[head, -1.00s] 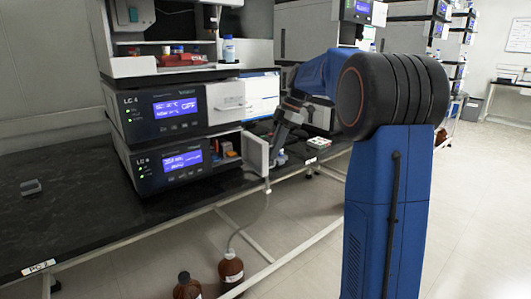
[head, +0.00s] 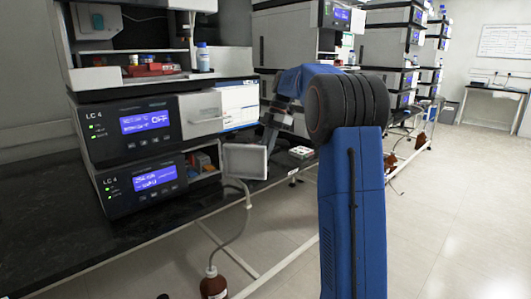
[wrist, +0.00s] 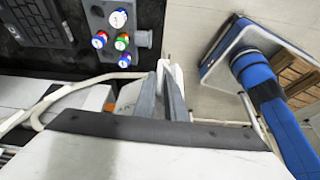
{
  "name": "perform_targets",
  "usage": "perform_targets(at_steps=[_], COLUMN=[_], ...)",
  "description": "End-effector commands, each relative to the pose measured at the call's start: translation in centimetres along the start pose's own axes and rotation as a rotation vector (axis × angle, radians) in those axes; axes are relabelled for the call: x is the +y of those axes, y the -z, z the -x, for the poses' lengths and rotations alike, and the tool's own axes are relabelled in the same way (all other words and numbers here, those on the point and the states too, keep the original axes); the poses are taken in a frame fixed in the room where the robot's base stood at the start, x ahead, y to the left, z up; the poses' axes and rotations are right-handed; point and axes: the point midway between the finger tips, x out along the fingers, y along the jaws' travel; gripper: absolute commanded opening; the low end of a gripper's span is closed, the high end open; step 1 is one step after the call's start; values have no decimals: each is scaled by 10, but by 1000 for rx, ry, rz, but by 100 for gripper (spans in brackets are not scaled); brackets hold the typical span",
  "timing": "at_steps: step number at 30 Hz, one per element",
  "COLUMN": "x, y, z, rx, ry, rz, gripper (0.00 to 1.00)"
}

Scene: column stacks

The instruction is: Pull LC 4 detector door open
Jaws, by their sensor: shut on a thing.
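The lower LC 4 detector (head: 143,185) sits under another LC 4 module on the bench. Its pale door (head: 245,161) stands swung out at the right end of its front, showing its broad face. The open compartment (head: 203,163) shows orange and blue parts inside. My gripper (head: 268,138) is beside the door's far side, partly hidden by it, and is shut on the door. In the wrist view the grey fingers of my gripper (wrist: 164,76) converge closely; the exact grip on the door is hard to make out there.
The upper LC 4 module (head: 145,122) sits directly above. A tube hangs below the door towards a brown bottle (head: 214,284) on the floor. A small rack with coloured caps (wrist: 120,32) lies on the bench. The floor to the right is open.

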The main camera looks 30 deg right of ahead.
Motion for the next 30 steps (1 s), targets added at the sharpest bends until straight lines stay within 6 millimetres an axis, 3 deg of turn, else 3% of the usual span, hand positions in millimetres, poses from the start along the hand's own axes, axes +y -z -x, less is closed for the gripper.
perform_targets(at_steps=[18,19,21,30], x=[4,4,4,3], y=[7,7,7,5], z=[0,0,0,0], rx=[5,5,4,3], ry=[-6,-6,-6,-5], rz=[7,7,7,4], gripper=[0,13,26,26])
